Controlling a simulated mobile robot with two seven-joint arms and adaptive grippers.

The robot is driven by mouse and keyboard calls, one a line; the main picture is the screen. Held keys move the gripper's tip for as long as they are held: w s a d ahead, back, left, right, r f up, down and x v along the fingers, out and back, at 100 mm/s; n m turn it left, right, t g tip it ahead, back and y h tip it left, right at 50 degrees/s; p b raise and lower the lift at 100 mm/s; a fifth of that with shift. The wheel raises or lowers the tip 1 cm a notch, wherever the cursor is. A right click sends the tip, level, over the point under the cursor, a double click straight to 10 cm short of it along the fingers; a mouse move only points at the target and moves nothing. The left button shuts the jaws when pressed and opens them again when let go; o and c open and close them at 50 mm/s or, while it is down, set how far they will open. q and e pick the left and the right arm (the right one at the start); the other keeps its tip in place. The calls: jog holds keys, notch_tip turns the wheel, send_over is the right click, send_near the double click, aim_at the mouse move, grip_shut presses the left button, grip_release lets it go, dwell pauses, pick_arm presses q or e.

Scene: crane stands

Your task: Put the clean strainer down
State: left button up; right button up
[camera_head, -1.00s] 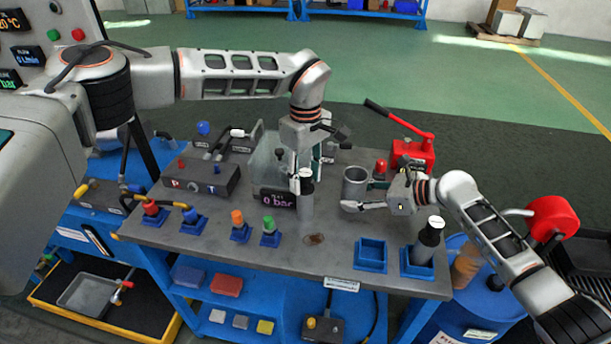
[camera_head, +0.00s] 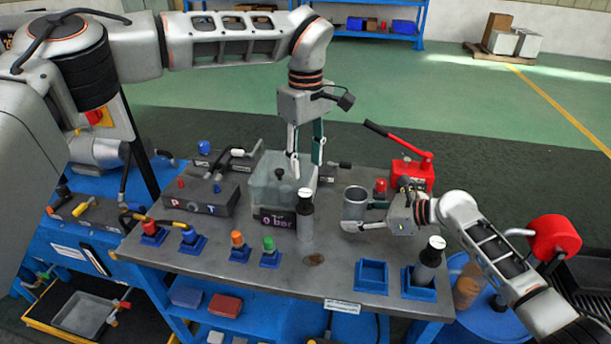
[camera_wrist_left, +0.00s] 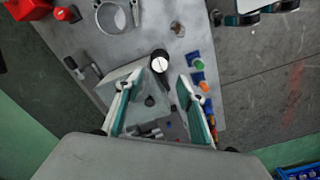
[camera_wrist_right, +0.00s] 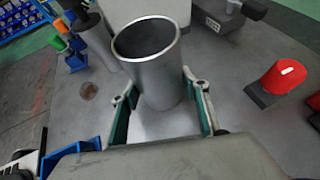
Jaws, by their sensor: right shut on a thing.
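A capped cylinder with a grey body, black collar and white top (camera_head: 305,222), apparently a strainer, stands upright on the table in front of the clear tank. A similar darker cylinder (camera_head: 428,262) stands in a blue socket at the right. I cannot tell for certain which is clean. My left gripper (camera_head: 305,168) is open and empty above the tank, behind and above the first cylinder; the left wrist view shows the white cap (camera_wrist_left: 160,64) between its spread fingers. My right gripper (camera_head: 382,214) is shut on a metal cup (camera_wrist_right: 148,60), which appears upright on the table.
An empty blue socket (camera_head: 371,275) lies near the front edge. The clear tank (camera_head: 270,180) and a gauge reading "0 bar" (camera_head: 272,218) are behind the first cylinder. A red-handled pump (camera_head: 410,174) stands at the back right. Orange and green plugs (camera_head: 268,245) stand left.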

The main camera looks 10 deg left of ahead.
pick_arm(q)
jog(key=shift+o, duration=0.7)
jog(key=shift+r, duration=0.4)
jog(key=s+d+f+m+h, duration=0.1)
jog(key=s+d+h, duration=0.2)
jog(key=d, duration=0.6)
jog(key=s+d+f+m+g+h, duration=0.1)
jog(key=s+d+m+h, duration=0.15)
jog(key=d, duration=0.65)
jog(key=s+d+f+m+h, duration=0.1)
jog(key=s+d+h, duration=0.3)
jog(key=d, duration=0.5)
jog(key=s+d+r+h, duration=0.4)
jog(key=d+r+h, duration=0.2)
jog(key=d+r, duration=0.35)
notch_tip(320, 180, up, 9)
jog(key=d+n+t+h, duration=0.2)
jog(key=n+t+h, duration=0.3)
jog(key=n, duration=0.1)
jog(key=w+a+r+n+t+y, duration=0.35)
jog(key=w+a+n+t, duration=0.2)
jog(key=n+t, duration=0.45)
jog(key=n+g+y, duration=0.3)
jog(key=n+y, duration=1.3)
jog(key=y, duration=0.3)
send_near(305, 195)
jog(key=shift+m, duration=0.25)
jog(key=x, duration=1.1)
